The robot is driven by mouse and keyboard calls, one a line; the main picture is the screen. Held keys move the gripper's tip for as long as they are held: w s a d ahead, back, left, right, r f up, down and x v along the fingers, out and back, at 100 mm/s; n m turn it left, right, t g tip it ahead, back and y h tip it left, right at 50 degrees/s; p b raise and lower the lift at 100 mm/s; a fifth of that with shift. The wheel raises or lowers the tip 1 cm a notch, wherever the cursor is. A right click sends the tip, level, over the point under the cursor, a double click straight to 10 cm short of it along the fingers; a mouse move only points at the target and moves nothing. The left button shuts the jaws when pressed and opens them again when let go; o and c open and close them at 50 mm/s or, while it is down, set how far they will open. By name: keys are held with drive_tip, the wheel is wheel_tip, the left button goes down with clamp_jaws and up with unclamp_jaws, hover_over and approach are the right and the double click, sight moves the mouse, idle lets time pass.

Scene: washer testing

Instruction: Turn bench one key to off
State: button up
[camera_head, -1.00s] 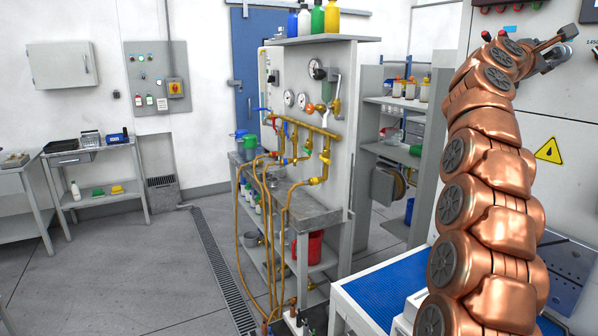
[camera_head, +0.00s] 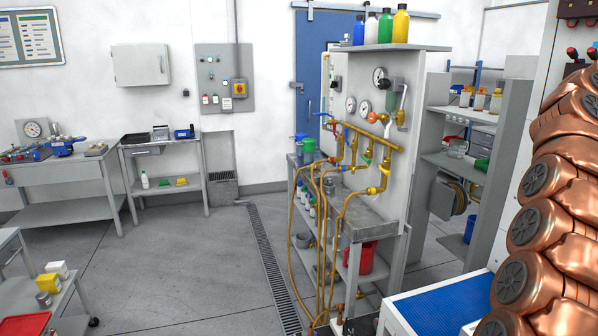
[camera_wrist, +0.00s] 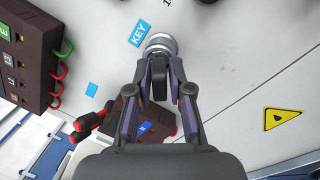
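In the wrist view, a round metal key switch (camera_wrist: 160,43) sits on the white panel beside a blue "KEY" label (camera_wrist: 138,33). My gripper (camera_wrist: 160,74) is right at the switch, its two fingers drawn in toward each other. A narrow dark piece shows between the fingers, in line with the switch. I cannot tell whether it is the key or whether the fingers press on it. The key's angle is hidden. In the head view my gripper is out of frame; only my copper arm shows at the right edge.
In the wrist view, a dark box (camera_wrist: 30,50) with red and green loops is at left and red-handled parts (camera_wrist: 80,128) are below it. A yellow warning triangle (camera_wrist: 282,118) is at right. In the head view, a gauge and pipe stand (camera_head: 375,150) is right of centre, with open floor left.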

clamp_jaws()
drive_tip(key=shift+r+n+p, duration=0.2)
drive_tip(key=shift+n+p, duration=0.15)
drive_tip(key=shift+n, duration=0.65)
drive_tip(key=shift+s+f+n+t, duration=0.15)
drive_tip(key=shift+n+t, duration=0.25)
drive_tip(key=shift+n, duration=0.7)
